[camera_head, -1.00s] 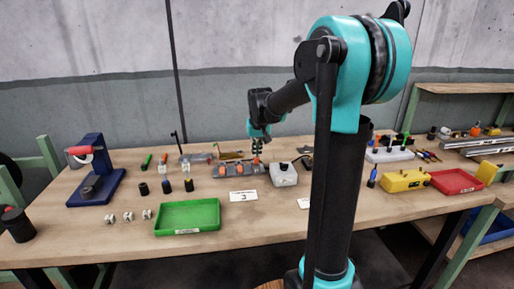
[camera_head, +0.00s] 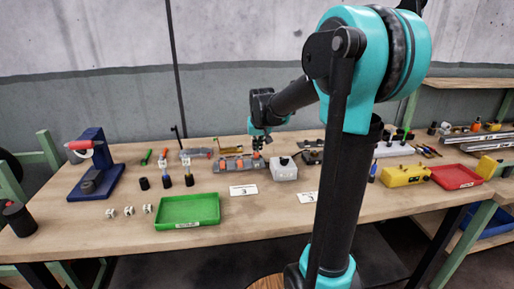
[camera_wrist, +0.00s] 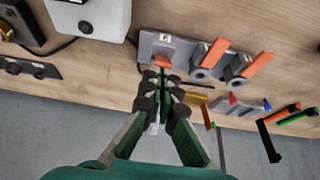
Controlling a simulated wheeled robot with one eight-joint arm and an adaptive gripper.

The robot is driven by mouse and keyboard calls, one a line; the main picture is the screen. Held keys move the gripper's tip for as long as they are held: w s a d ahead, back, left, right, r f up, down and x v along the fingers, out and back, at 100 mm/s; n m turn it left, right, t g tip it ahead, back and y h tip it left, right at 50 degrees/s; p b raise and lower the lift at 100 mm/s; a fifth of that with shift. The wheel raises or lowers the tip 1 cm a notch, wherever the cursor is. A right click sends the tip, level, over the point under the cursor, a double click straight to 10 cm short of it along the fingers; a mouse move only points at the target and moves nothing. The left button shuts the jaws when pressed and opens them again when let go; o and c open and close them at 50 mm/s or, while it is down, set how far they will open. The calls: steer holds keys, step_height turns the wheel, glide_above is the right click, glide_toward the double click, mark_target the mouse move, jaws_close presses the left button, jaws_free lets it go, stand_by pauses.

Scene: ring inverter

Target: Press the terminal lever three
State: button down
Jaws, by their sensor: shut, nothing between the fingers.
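The grey terminal block (camera_head: 236,164) with orange levers lies on the workbench. In the wrist view its orange levers show: one short lever (camera_wrist: 162,60) at the left end below a small label, and two longer raised ones, the middle lever (camera_wrist: 215,53) and the right lever (camera_wrist: 258,64). My gripper (camera_wrist: 164,78) is shut and empty, its tips right at the left-end lever in that view. Whether they touch it I cannot tell. In the head view my gripper (camera_head: 258,143) is at the block's right end.
A white box (camera_head: 283,168) stands close by the block's right end. A green tray (camera_head: 188,211), a number card (camera_head: 243,190) and a blue stand (camera_head: 97,170) are to the left and front. A yellow box (camera_head: 404,176) and a red tray (camera_head: 456,177) stand at the right.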

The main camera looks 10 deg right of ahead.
mark_target(257, 157)
steer(key=shift+s, duration=0.1)
steer(key=s+t, duration=0.1)
steer(key=t, duration=0.1)
steer(key=s+f+t, duration=0.1)
steer(key=t, duration=0.1)
steer(key=s+f+t, duration=0.1)
steer(key=t, duration=0.1)
steer(key=shift+s+f+t, duration=0.1)
steer(key=shift+f+t, duration=0.1)
steer(key=shift+t, duration=0.1)
steer(key=shift+s+f, duration=0.25)
steer(key=shift+f, duration=0.1)
steer(key=shift+s, duration=0.15)
steer(key=shift+s+f, duration=0.2)
steer(key=shift+s, duration=0.45)
